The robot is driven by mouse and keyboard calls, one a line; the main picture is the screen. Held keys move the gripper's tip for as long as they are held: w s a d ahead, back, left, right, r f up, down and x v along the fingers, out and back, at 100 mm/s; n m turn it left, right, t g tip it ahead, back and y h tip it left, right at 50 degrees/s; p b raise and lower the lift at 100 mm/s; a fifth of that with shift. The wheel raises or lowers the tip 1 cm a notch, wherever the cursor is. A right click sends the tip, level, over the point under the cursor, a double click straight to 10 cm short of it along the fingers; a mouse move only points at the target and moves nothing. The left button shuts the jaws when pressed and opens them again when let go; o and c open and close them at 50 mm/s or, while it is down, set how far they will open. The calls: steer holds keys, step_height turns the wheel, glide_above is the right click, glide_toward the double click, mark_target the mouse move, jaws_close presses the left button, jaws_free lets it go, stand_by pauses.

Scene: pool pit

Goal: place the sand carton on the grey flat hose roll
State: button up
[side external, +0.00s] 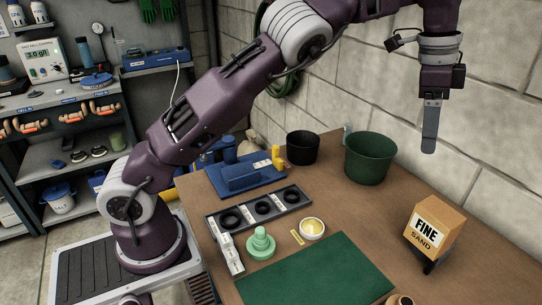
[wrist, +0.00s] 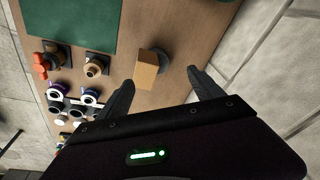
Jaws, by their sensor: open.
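The sand carton (side external: 434,226), an orange-tan box with a white "FINE SAND" label, is at the right of the table, slightly tilted in the side view. A dark piece (side external: 427,262) shows under its lower edge. In the wrist view the carton (wrist: 147,74) overlaps a dark grey round thing (wrist: 164,57), which looks like the flat hose roll. The carton seems to rest at least partly on it; the contact is hidden. My gripper (side external: 430,143) is high above the table, apart from the carton. Its fingers (wrist: 160,76) are open and empty.
A green mat (side external: 318,279) lies at the front. A dark green bucket (side external: 369,158) and a black pot (side external: 302,148) stand by the block wall. A grey tray with black rings (side external: 258,209), a green stepped piece (side external: 261,243) and a small bowl (side external: 312,228) are left of the carton.

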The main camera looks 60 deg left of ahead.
steer(key=s+a+r+n+t, duration=0.1)
steer(key=s+a+r+n, duration=0.2)
steer(key=s, duration=0.3)
steer(key=s+a+r+n+h, duration=0.1)
steer(key=s+a+r+n, duration=0.15)
steer(key=s, duration=0.25)
steer(key=s+a+r+n+t, duration=0.1)
steer(key=s+a+r+n, duration=0.1)
steer(key=s+r, duration=0.3)
steer(key=s+f+n+t+y, duration=0.1)
steer(key=s+f, duration=0.4)
steer(key=s, duration=0.6)
steer(key=s+a+f+n+t+y, duration=0.1)
steer(key=s+f+n, duration=0.2)
steer(key=s+f, duration=0.3)
steer(key=s, duration=0.4)
steer(key=shift+s+a+y, duration=0.25)
steer(key=shift+s+y, duration=0.05)
steer(key=shift+s, duration=0.05)
